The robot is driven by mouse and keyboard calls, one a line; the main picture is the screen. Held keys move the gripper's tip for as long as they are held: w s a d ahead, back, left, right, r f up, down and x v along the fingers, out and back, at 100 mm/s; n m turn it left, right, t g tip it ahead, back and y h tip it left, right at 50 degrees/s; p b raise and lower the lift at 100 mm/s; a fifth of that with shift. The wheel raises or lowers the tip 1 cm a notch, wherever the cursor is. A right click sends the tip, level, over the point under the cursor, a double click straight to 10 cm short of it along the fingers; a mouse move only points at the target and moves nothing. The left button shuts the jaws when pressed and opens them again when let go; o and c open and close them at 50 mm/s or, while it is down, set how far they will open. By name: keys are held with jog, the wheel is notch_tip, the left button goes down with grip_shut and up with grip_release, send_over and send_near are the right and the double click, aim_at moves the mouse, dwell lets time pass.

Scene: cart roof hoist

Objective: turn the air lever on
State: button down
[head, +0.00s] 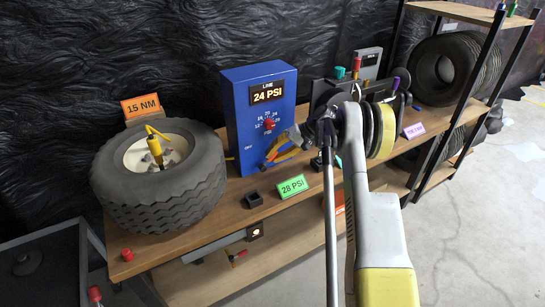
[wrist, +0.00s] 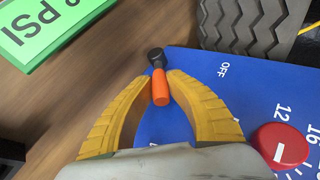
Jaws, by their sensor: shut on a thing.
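The blue air box (head: 234,112) stands on the bench, with a display reading LINE 24 PSI and a red dial knob (head: 269,124). In the wrist view, the air lever (wrist: 160,88) has an orange grip and a black end (wrist: 156,58). It lies in front of the blue panel, near the OFF label (wrist: 223,69). The yellow fingertips of my gripper (wrist: 159,82) are closed on its orange grip from both sides.
A green 28 PSI sign (head: 292,187) and a small black block (head: 254,199) stand near the front edge. Reels and tools crowd the right, partly behind my arm.

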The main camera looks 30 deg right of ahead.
jog(key=c, duration=1.3)
grip_release()
jog(key=shift+w+a, duration=0.1)
jog(key=shift+o, duration=0.2)
jog(key=v, duration=1.2)
